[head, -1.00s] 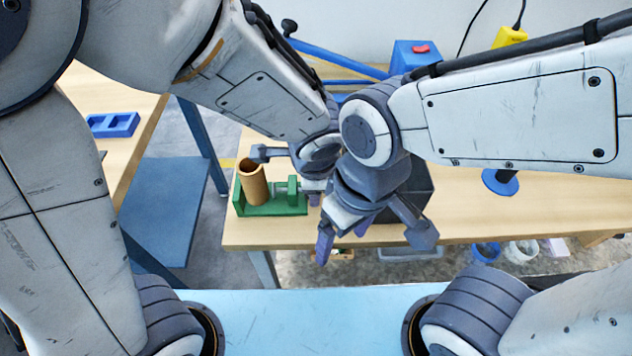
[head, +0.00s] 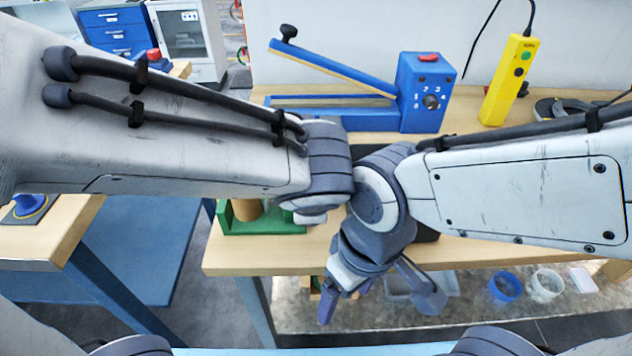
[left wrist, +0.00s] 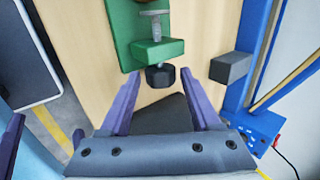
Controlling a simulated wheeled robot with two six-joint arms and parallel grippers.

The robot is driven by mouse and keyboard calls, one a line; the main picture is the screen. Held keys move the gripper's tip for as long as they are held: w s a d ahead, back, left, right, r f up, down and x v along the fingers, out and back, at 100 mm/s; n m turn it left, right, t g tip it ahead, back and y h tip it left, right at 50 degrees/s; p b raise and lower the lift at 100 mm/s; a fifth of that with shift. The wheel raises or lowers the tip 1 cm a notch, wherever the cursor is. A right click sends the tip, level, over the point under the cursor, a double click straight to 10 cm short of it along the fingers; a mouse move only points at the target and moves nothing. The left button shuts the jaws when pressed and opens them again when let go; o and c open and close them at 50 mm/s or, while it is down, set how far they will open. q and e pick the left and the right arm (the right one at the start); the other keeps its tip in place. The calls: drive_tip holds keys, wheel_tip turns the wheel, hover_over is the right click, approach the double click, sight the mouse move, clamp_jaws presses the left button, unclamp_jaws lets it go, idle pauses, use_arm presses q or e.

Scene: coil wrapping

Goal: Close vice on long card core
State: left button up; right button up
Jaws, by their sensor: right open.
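The green vice (head: 262,226) stands on the wooden bench, partly behind my left arm. The brown card core (head: 247,210) is upright in it, with its top hidden. In the left wrist view the green vice (left wrist: 122,22) shows its screw (left wrist: 155,22) and a dark knob (left wrist: 160,75). My left gripper (left wrist: 160,85) is open, its purple fingers on either side of the knob; I see no contact. In the head view my left fingers are hidden. My right gripper (head: 378,295) is open and empty, in front of the bench edge.
A blue lever device (head: 425,92) with a red button stands at the back of the bench (head: 225,258). A yellow control box (head: 508,80) is right of it. My two wrists are close together. Tubs (head: 505,285) lie below the bench.

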use_arm(q)
drive_tip(key=shift+d+r, duration=0.15)
drive_tip(key=shift+d, duration=0.5)
drive_tip(key=c, duration=0.8)
drive_tip(key=g+p, duration=0.1)
drive_tip(key=p, duration=0.5)
drive_tip(key=r+g+p, duration=0.1)
drive_tip(key=g+p, duration=0.1)
drive_tip(key=p, duration=0.5)
drive_tip(key=shift+w+a, duration=0.1)
drive_tip(key=shift+w, duration=0.25)
drive_tip(key=shift+c, duration=0.2)
drive_tip(key=shift+f+g+p, duration=0.3)
drive_tip(key=shift+p, duration=0.05)
drive_tip(key=shift+f, duration=0.1)
drive_tip(key=o, duration=0.8)
drive_tip(key=shift+a, duration=0.1)
drive_tip(key=shift+o, duration=0.2)
